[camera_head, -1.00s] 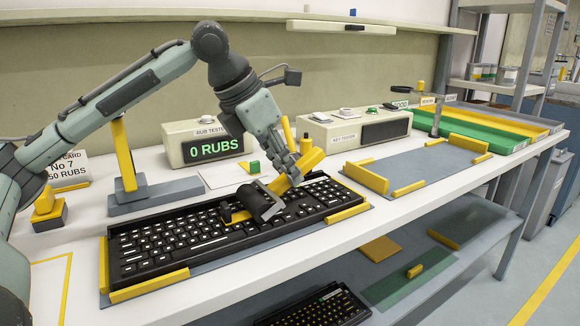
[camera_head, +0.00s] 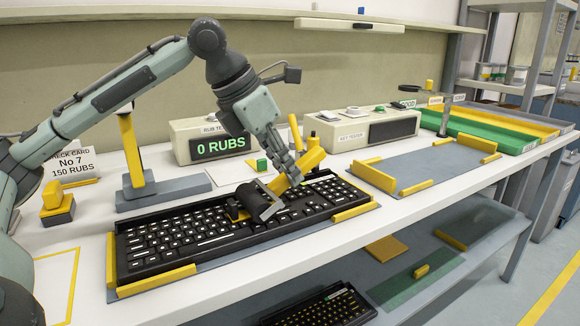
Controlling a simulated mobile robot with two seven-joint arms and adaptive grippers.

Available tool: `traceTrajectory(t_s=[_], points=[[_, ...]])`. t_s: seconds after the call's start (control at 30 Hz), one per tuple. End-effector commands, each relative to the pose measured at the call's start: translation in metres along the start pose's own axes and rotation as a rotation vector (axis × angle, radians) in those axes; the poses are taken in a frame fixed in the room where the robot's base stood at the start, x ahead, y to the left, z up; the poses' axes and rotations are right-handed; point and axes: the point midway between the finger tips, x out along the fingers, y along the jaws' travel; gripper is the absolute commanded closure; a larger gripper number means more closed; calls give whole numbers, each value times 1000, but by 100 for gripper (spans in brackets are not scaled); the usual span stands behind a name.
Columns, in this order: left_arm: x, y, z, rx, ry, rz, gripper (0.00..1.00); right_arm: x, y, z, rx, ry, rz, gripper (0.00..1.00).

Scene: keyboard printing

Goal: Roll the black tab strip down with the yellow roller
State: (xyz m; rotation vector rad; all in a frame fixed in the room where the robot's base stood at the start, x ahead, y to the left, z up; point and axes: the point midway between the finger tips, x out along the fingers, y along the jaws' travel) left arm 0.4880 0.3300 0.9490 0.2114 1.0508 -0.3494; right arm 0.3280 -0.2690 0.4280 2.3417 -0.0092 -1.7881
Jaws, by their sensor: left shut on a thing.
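The yellow roller has a yellow handle (camera_head: 308,160) and a black drum (camera_head: 260,200). My left gripper (camera_head: 290,172) is shut on the handle from above. The drum is over the middle of the black keyboard (camera_head: 170,235); whether it touches the keys is too small to tell. The keyboard lies on a grey mat between yellow corner guides (camera_head: 155,282). I cannot make out the black tab strip; the drum and gripper hide part of the keyboard. My right gripper is not in view.
A rub tester (camera_head: 185,135) reading "0 RUBS" and a key tester (camera_head: 335,130) stand behind the keyboard. A yellow post on a grey base (camera_head: 165,192) stands behind its left part. An empty grey mat (camera_head: 425,160) with yellow guides lies to the right.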

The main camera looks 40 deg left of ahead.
Motion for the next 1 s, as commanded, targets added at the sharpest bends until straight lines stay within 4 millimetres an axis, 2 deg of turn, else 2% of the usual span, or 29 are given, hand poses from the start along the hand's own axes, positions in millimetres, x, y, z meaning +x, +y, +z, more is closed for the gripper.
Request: traceTrajectory(t_s=[0.53, 1.0], points=[[-1, -1, -4, 1, 4, -1, 100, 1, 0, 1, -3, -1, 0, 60], [3, 0, 6, 1, 3, -2, 100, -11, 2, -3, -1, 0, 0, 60]])
